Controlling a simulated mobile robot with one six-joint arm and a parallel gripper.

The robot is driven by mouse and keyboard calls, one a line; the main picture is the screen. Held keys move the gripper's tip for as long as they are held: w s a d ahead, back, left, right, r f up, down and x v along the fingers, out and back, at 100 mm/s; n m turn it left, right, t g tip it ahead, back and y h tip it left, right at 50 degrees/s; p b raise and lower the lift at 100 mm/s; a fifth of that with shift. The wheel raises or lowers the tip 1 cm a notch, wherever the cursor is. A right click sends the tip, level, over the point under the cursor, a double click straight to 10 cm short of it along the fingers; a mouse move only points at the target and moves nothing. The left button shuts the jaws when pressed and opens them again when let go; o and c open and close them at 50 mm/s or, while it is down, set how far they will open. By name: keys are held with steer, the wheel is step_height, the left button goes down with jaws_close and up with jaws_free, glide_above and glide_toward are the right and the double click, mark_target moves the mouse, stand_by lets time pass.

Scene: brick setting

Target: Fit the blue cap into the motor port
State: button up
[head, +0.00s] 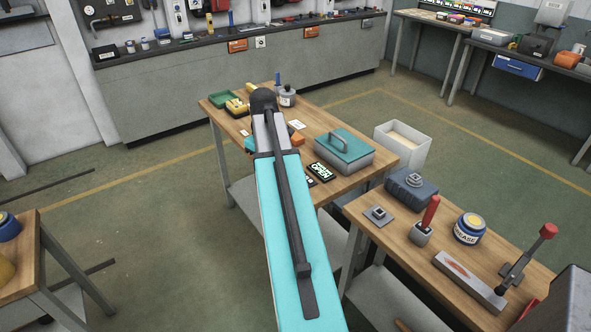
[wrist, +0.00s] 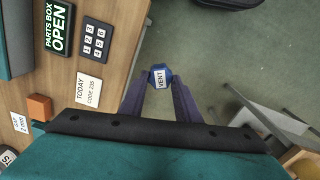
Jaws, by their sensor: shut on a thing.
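The blue cap (wrist: 158,72) is a small blue piece with a white label reading VENT. In the wrist view my gripper (wrist: 160,86) is shut on it, one purple finger on each side. The cap is over the floor, just off the table's edge in that view. In the head view my arm hides the gripper and cap. A dark blue-grey housing (head: 411,191) with a square top piece stands on the right bench and looks like the motor. I cannot make out its port.
The middle table (head: 222,122) holds a teal-lidded box (head: 344,148), a PARTS BOX OPEN sign (wrist: 57,28), a keypad (wrist: 95,40) and a code card (wrist: 88,90). The right bench also holds a grease tin (head: 468,228) and a red-knobbed lever (head: 516,268). A white bin (head: 402,141) stands behind.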

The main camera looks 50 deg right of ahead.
steer(key=w+a+n, duration=0.2)
steer(key=w+a, duration=0.2)
steer(key=a, duration=0.9)
steer(key=w+a+n, duration=0.2)
steer(key=w+a, duration=0.3)
steer(key=a, duration=0.8)
steer(key=w+a+n, duration=0.2)
steer(key=w+a, duration=0.3)
steer(key=a, duration=0.8)
steer(key=shift+a, duration=0.1)
